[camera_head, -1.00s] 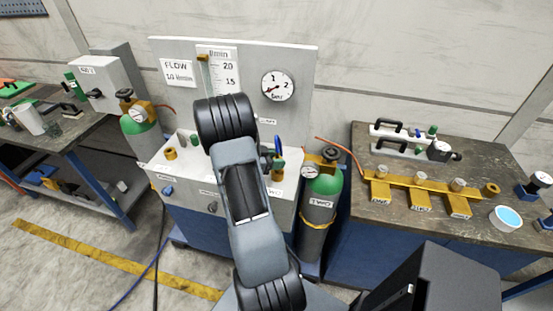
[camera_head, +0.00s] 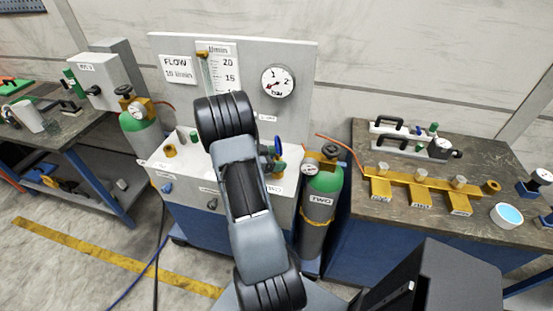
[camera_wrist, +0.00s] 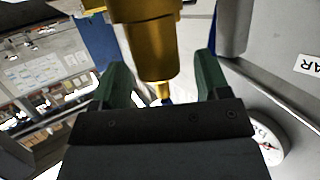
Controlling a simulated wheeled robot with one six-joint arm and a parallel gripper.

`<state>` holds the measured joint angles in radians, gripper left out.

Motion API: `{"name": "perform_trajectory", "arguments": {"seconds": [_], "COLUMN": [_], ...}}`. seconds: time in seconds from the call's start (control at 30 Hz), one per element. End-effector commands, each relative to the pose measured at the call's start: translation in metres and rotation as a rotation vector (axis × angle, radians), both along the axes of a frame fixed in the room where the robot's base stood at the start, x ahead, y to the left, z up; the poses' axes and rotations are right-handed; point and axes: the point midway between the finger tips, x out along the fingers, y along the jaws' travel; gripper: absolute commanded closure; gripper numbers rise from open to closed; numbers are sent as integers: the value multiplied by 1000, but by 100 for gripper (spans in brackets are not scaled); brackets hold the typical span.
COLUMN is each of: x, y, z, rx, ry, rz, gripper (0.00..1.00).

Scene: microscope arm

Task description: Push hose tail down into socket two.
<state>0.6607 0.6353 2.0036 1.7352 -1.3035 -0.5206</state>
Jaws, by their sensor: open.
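In the wrist view my gripper (camera_wrist: 162,80) is open, with a green finger on each side. A brass stepped fitting (camera_wrist: 150,48) stands between and beyond the fingers, with a gap visible on both sides. A thin tip and a bit of blue show at its narrow end, partly hidden by the gripper body. In the head view my arm hides the gripper. Beside the arm, a blue looped part (camera_head: 278,147) rises above a brass piece (camera_head: 279,165) near a "TWO" label (camera_head: 274,189) on the cart top. I cannot tell whether the hose tail is seated in socket two.
A brass socket (camera_head: 170,151) stands at the cart's left. A panel with a gauge (camera_head: 278,82) rises behind. Green-topped cylinders (camera_head: 323,182) flank the cart, one marked "TWO". The right bench holds a brass manifold (camera_head: 415,182) and a bowl (camera_head: 507,216).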

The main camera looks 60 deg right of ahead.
Motion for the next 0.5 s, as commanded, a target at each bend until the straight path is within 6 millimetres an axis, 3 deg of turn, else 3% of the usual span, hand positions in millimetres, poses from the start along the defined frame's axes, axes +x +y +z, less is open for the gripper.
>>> {"name": "perform_trajectory", "arguments": {"seconds": [0.17, 0.5], "x": [7, 47], "y": [8, 57], "z": [3, 22], "rx": [-1, -2], "ry": [0, -2], "rz": [3, 5], "gripper": [31, 31]}}
